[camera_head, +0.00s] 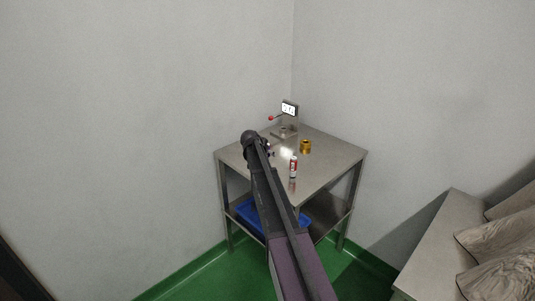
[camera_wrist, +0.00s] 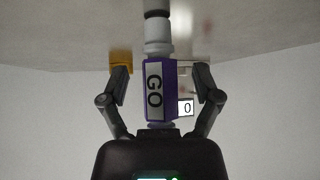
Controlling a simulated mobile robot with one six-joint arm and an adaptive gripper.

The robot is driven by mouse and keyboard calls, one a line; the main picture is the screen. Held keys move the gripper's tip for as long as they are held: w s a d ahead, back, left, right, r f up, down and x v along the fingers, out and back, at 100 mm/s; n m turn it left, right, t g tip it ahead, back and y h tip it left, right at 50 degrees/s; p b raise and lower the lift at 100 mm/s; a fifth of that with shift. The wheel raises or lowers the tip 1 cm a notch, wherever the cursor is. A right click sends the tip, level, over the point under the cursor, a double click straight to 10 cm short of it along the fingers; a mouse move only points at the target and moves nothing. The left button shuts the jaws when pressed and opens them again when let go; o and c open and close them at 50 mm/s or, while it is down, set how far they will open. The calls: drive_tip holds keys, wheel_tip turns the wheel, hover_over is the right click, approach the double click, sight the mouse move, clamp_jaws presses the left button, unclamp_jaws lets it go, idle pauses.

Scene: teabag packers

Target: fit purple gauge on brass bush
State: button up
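The purple gauge (camera_wrist: 169,85), marked GO, stands between the fingers of my gripper (camera_wrist: 163,82) in the wrist view. A gap shows on each side of it, so the gripper looks open around it and not touching. A pale grey section and a dark end continue from the gauge toward the table at the top. The brass bush (camera_head: 305,147) sits on the table toward the back right; a golden piece of it shows behind the left finger in the wrist view (camera_wrist: 120,58). In the head view my arm hides most of the gripper and gauge.
The metal table (camera_head: 335,158) stands in the corner. A small display (camera_head: 289,108) stands at its back, near a red knob (camera_head: 270,118). A red and white can (camera_head: 293,167) stands nearer the front. A blue bin (camera_head: 232,212) is on the lower shelf. Sacks (camera_head: 505,245) lie at right.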

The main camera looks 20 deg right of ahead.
clamp_jaws()
drive_tip(key=shift+r, duration=0.25)
wheel_tip(320, 180, up, 3)
drive_tip(key=p, duration=0.3)
drive_tip(key=shift+s+a+r+p, duration=0.1)
drive_tip(key=shift+s+r+p, duration=0.15)
drive_tip(key=shift+p, duration=0.3)
drive_tip(key=s+a, duration=0.6)
drive_tip(key=s+a+r, duration=0.1)
drive_tip(key=s+a, duration=0.2)
drive_tip(key=s, duration=0.1)
drive_tip(key=shift+s+a+p, duration=0.1)
drive_tip(key=shift+a+p, duration=0.15)
drive_tip(key=shift+p, duration=0.15)
drive_tip(key=shift+s+a, duration=0.55)
drive_tip(key=shift+a, duration=0.05)
